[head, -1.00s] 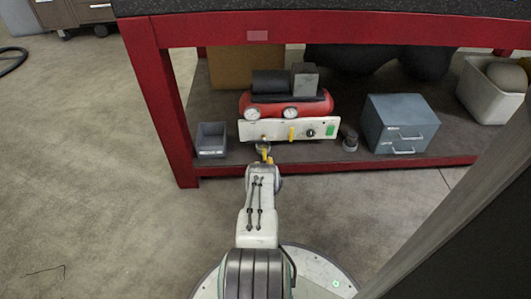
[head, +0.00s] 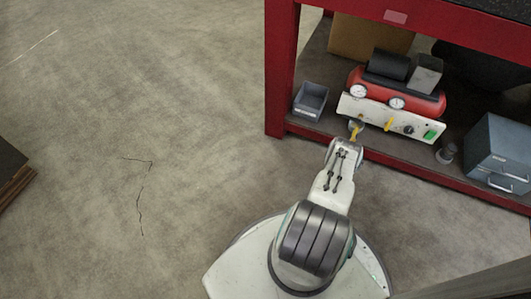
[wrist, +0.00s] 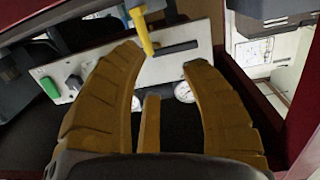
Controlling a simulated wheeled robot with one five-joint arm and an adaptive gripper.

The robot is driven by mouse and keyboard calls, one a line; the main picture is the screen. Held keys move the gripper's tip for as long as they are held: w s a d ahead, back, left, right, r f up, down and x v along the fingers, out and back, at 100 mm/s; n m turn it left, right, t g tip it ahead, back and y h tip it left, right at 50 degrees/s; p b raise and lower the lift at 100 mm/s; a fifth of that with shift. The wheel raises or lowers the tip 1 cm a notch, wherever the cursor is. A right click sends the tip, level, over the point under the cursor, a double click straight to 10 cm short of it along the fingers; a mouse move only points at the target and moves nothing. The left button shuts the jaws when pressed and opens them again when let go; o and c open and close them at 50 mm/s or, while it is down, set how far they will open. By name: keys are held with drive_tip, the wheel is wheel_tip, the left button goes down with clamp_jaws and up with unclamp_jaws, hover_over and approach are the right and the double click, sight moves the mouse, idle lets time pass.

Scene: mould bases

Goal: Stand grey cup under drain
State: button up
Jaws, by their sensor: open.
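The grey cup, a small dark grey round vessel (head: 446,153), appears upright on the red bench's lower shelf, right of the compressor's panel, in the head view. The white panel (head: 362,108) has a yellow lever (head: 390,124), which also shows in the wrist view (wrist: 146,32). A dark bar (wrist: 177,49) lies beside that lever; I cannot tell whether it is the drain. My gripper (head: 356,130) is in front of the panel's left part, left of the cup. In the wrist view its yellow fingers (wrist: 163,70) are spread, with nothing held between them. I cannot make out the cup there.
A red compressor (head: 420,99) with gauges sits behind the panel. A grey bin (head: 310,101) stands left, a blue-grey drawer box (head: 498,150) right. The red bench post (head: 281,70) and shelf edge (head: 440,180) are close to my arm. Open floor lies left.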

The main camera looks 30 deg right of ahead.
drive_tip(key=w+d+r+n+t+y, duration=0.1)
drive_tip(key=w+r+n+y, duration=0.15)
drive_tip(key=w+r, duration=0.7)
drive_tip(key=w+a+r+n+y, duration=0.3)
drive_tip(key=w+a+r+y, duration=0.3)
drive_tip(key=w+a+r, duration=0.85)
drive_tip(key=s+a+r+n+g+y, duration=0.2)
drive_tip(key=s+a+r, duration=0.3)
drive_tip(key=a+r, duration=0.55)
drive_tip(key=s+a+r+n+g+y, duration=0.25)
drive_tip(key=s+a+r, duration=0.4)
drive_tip(key=a, duration=0.65)
drive_tip(key=s+a+r+n+g+y, duration=0.1)
drive_tip(key=s+a, duration=0.4)
drive_tip(key=s, duration=0.6)
drive_tip(key=s+a+r+n+g+y, duration=0.1)
drive_tip(key=s+a+r+g, duration=0.1)
drive_tip(key=s+a, duration=0.4)
drive_tip(key=s, duration=0.5)
drive_tip(key=shift+s+r, duration=0.15)
drive_tip(key=shift+s, duration=0.15)
